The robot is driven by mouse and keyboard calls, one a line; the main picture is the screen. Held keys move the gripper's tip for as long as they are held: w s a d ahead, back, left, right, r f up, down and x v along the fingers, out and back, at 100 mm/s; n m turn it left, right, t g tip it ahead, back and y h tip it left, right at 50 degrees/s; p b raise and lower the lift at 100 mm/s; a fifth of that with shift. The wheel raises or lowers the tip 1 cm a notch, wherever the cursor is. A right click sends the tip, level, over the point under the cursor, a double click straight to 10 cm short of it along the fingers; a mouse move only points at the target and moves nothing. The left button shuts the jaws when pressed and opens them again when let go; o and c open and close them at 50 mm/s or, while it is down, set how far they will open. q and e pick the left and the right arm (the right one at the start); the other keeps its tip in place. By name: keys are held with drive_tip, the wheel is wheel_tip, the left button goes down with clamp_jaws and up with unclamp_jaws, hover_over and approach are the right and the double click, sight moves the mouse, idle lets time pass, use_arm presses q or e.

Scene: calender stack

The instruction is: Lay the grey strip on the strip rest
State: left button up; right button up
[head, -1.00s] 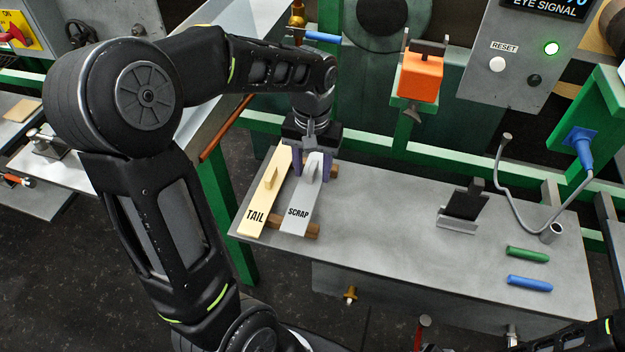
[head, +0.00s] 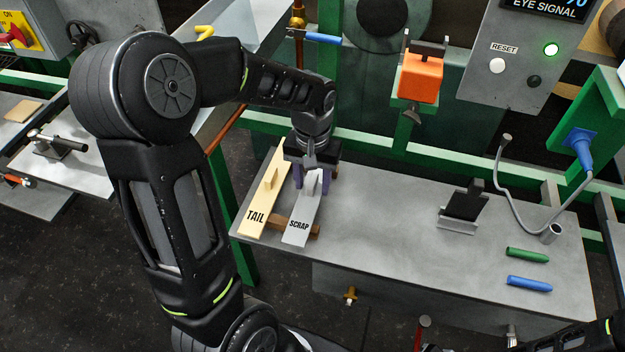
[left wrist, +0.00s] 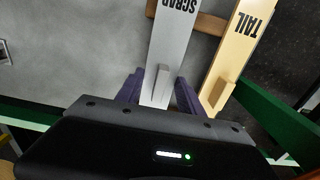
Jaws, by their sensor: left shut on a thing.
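The grey strip (head: 302,212), marked SCRAP, has an upright grip tab and is held by its far part. It also shows in the left wrist view (left wrist: 172,45), between the purple fingers. My left gripper (head: 311,180) is shut on it from above. The brown wooden strip rest (head: 315,230) shows under and beside the grey strip's near end; part of it is hidden. It also shows in the left wrist view (left wrist: 208,22). Whether the strip touches the rest or hovers just above it I cannot tell. My right gripper is not in view.
A cream strip (head: 262,205) marked TAIL lies left of the grey strip, with a gap between. On the grey table (head: 380,220) a black stand (head: 464,205), a green stick (head: 527,255) and a blue stick (head: 529,284) are to the right. The table's middle is clear.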

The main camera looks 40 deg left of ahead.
sight(312, 181)
use_arm(q)
drive_tip(key=shift+f+b, duration=0.35)
drive_tip(key=shift+f, duration=0.15)
drive_tip(key=o, duration=1.3)
drive_tip(key=shift+o, duration=0.2)
drive_tip(key=shift+r, duration=0.1)
drive_tip(key=shift+r+p, duration=0.6)
wheel_tip(312, 181, up, 12)
drive_tip(key=shift+f, duration=0.15)
